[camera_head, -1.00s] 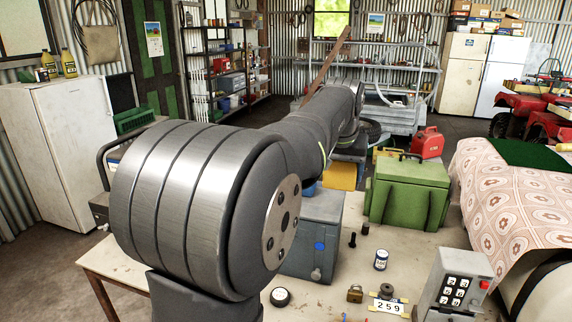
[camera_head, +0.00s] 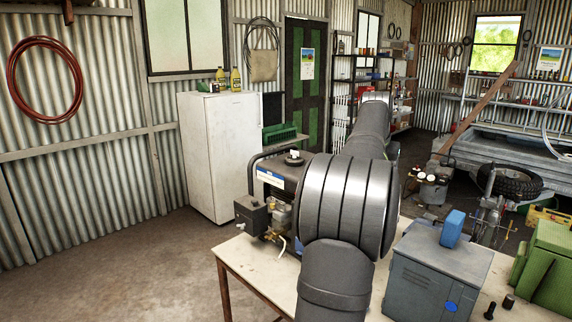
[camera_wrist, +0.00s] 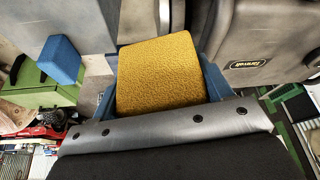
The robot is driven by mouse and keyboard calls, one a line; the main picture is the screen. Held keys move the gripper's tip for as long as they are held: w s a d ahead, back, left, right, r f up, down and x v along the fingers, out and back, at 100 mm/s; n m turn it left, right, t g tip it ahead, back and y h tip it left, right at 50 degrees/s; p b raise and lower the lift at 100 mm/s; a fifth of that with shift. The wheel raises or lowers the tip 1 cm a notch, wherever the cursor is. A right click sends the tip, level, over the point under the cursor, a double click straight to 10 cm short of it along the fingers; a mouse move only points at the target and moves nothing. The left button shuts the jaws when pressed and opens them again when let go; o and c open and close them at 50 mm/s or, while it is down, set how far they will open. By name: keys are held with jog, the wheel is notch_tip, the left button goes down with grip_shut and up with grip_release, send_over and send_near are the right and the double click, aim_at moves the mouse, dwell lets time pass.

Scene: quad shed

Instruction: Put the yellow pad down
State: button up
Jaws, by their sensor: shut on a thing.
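The yellow pad (camera_wrist: 157,72) is a rough, mustard-coloured block that fills the middle of the wrist view. My gripper (camera_wrist: 160,80) is shut on it, with a blue finger at each side of the pad. In the head view, my arm hides the gripper and the pad. The wrist view shows no clear contact between the pad and anything below; I cannot tell its height.
A blue block (camera_head: 452,228) stands on a grey-blue metal box (camera_head: 435,272) on the workbench (camera_head: 250,262). It also shows in the wrist view (camera_wrist: 62,60). A generator (camera_head: 272,178) is left of my arm. A green box (camera_head: 548,268) is at right.

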jog(key=w+a+f+n+y, duration=0.15)
jog(key=w+a+f, duration=0.3)
jog(key=a, duration=0.95)
jog(key=w+a+f+n+h, duration=0.1)
jog(key=w+a+f+n, duration=0.3)
jog(key=a, duration=1.1)
jog(key=s+d+f+y, duration=0.1)
jog(key=s+d+f, duration=0.1)
jog(key=s+f, duration=0.7)
jog(key=s+d+f, duration=0.2)
jog(key=s+f, duration=0.8)
jog(key=f, duration=0.5)
jog(key=shift+f+n+t+y, duration=0.35)
jog(key=shift+f+t, duration=0.05)
jog(key=shift+w+d, duration=0.1)
